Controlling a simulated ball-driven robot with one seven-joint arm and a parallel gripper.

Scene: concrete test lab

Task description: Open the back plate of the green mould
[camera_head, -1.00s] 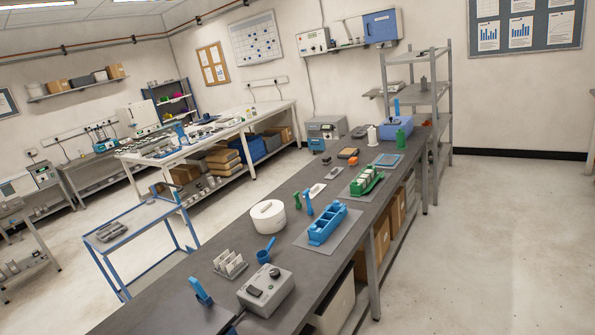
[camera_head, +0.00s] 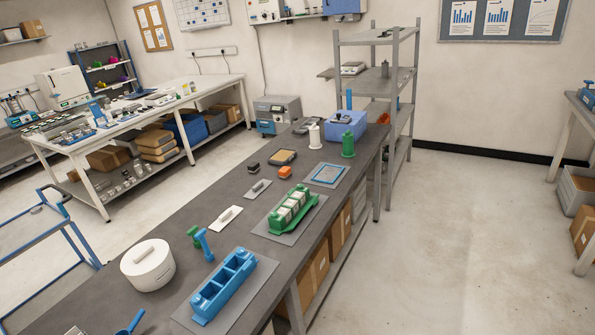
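The green mould (camera_head: 292,211) stands on a grey plate (camera_head: 262,229) on the dark bench, right of the picture's middle. Pale grey-white blocks fill its compartments. Its end and side plates look in place, but I cannot tell the back plate apart at this distance. A blue mould (camera_head: 234,285) with empty-looking compartments stands nearer on its own grey plate. My gripper is not in view.
A white round tub (camera_head: 148,265), a blue tamper (camera_head: 204,245) and a green one (camera_head: 193,236) stand left of the moulds. Trowels (camera_head: 227,216), an orange block (camera_head: 285,172) and bottles stand farther along. A metal shelf rack (camera_head: 392,110) stands beyond the bench; floor at right is clear.

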